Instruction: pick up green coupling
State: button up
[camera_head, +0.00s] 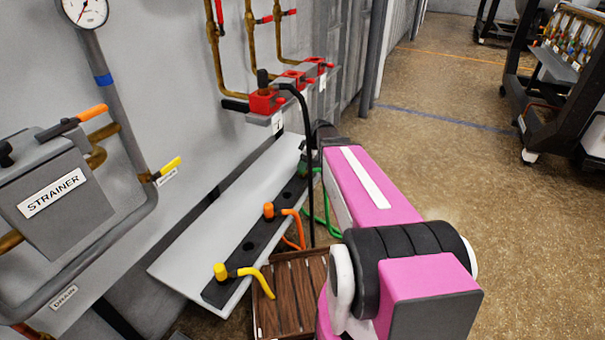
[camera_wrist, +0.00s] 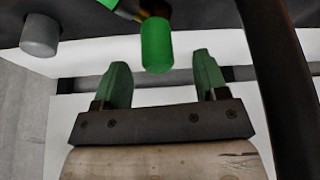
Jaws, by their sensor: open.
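The green coupling (camera_wrist: 156,45) is a green cylinder near the top middle of the wrist view, joined to a dark part at the top edge. My gripper (camera_wrist: 162,78) has two dark green fingers set apart, with the coupling's rounded end just beyond and between their tips in the picture. Nothing is held. I cannot tell the depth gap between fingers and coupling. In the head view the green coupling (camera_head: 303,169) shows only partly beside my pink arm, at the far end of a black strip on a pale shelf. My fingers are not clearly visible there.
An orange coupling (camera_head: 268,211) and a yellow coupling (camera_head: 220,271) stand along the black strip (camera_head: 244,249). A black hose (camera_head: 309,170) hangs close to the green one. A grey knob (camera_wrist: 40,36) is at upper left. A wooden crate (camera_head: 297,290) stands below the shelf.

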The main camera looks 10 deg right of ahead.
aim_at(306, 172)
jog(key=x, duration=0.4)
jog(key=shift+w+f, duration=0.2)
jog(key=c, duration=1.2)
jog(key=shift+o, duration=0.2)
jog(key=shift+r, duration=0.1)
